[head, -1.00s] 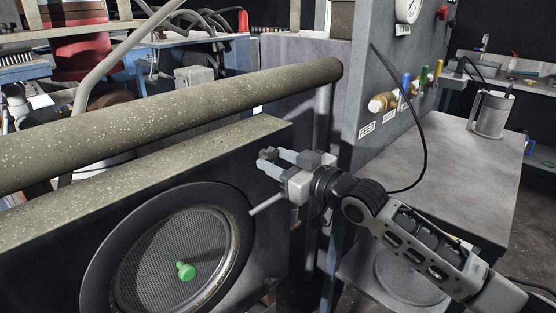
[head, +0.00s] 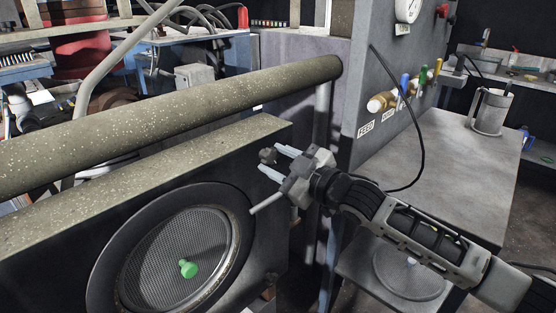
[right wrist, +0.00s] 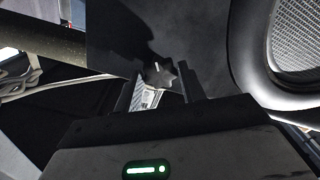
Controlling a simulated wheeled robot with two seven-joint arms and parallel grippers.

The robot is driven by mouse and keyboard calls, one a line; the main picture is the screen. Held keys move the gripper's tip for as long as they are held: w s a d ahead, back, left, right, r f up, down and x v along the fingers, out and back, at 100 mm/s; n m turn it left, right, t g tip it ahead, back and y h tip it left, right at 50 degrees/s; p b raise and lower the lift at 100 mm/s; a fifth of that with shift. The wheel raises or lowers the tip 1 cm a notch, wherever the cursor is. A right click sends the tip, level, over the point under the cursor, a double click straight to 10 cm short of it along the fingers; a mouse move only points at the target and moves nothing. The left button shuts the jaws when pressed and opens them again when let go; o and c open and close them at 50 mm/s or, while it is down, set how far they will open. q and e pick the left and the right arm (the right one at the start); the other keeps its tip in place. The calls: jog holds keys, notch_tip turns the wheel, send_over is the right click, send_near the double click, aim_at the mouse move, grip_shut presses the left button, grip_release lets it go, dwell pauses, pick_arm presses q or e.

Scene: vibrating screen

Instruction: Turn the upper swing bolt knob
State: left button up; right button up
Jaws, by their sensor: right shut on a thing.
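The upper swing bolt knob (head: 267,155) is a small dark knob at the upper right corner of the dark screen housing (head: 265,220). In the right wrist view the knob (right wrist: 160,74) looks star-shaped. My right gripper (head: 271,158) reaches it from the right, tilted, with one finger on either side. It is shut on the knob; the fingers partly cover it. The right wrist view also shows my right gripper (right wrist: 160,80) with the knob between its fingertips. A pale rod (head: 267,203) sticks out beside the gripper. My left gripper is not in view.
A thick speckled rail (head: 170,115) runs above the housing. A grey panel with valves (head: 385,101) and a hanging black cable (head: 423,140) stands behind my right arm, beside a grey table (head: 450,170).

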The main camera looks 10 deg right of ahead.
jog(key=o, duration=0.9)
jog(key=shift+o, duration=0.2)
jog(key=shift+s, duration=0.1)
jog(key=b+v, duration=0.1)
jog(key=v, duration=1.5)
jog(key=shift+f, duration=0.1)
